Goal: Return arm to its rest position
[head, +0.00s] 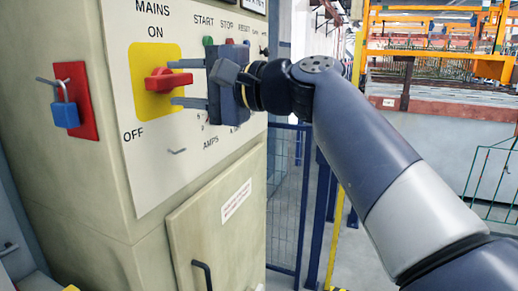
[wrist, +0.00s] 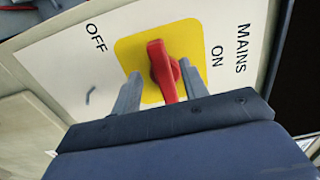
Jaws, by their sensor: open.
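My gripper (head: 180,82) is open in front of the control cabinet's mains switch. The switch has a red handle (head: 165,80) on a yellow square plate (head: 143,60), with ON printed above and OFF below. The handle lies roughly level across the plate. One finger is above the handle and one below it, with gaps visible on both sides. In the wrist view, the red handle (wrist: 162,70) shows between the two spread fingers (wrist: 160,84). My arm reaches in from the lower right.
A blue padlock (head: 65,114) hangs on a red plate left of the switch. Push buttons (head: 208,42) sit just above my gripper. A cabinet door with a black handle (head: 203,272) is below. A blue mesh fence (head: 285,190) and yellow post (head: 345,215) stand behind my arm.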

